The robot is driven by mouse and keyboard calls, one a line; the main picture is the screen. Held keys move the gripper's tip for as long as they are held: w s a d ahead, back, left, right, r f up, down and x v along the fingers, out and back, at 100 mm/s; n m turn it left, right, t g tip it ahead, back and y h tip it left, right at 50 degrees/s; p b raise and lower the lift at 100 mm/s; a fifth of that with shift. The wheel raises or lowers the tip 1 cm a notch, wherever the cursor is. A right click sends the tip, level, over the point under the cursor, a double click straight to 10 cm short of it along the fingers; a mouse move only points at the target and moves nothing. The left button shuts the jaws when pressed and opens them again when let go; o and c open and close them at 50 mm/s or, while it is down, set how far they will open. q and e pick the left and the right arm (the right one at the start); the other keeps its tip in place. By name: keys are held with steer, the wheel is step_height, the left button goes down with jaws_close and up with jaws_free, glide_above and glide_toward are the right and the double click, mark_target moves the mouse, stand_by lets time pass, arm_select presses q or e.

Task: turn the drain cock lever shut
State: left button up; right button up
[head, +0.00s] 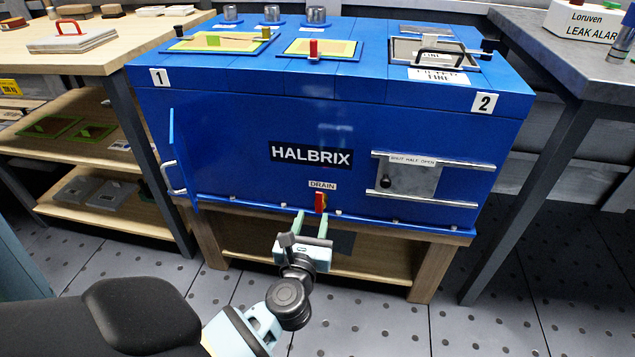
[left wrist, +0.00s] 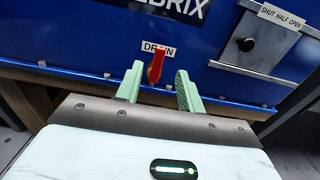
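The drain cock lever is a small red handle (head: 320,202) below the DRAIN label, low on the front of the blue HALBRIX machine (head: 230,135). It looks roughly upright in the head view. In the left wrist view the red lever (left wrist: 156,66) shows just beyond and between the fingertips, tilted slightly. My left gripper (head: 314,220) is open, its two pale green fingers pointing at the lever from the front. I cannot tell whether either finger touches it. The left gripper also shows in the left wrist view (left wrist: 160,80). My right gripper is not in view.
A sliding shutter plate (head: 410,180) with a dark knob and rails is right of the lever. A blue door (head: 172,155) stands open at the left. The wooden stand (head: 430,268) is below. Benches flank both sides. The floor in front is clear.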

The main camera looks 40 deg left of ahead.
mark_target(319, 196)
arm_select(q)
steer(key=b+x, duration=0.1)
steer(key=x, duration=0.5)
steer(key=shift+w+a, duration=0.15)
steer(key=shift+w, duration=0.15)
jaws_close()
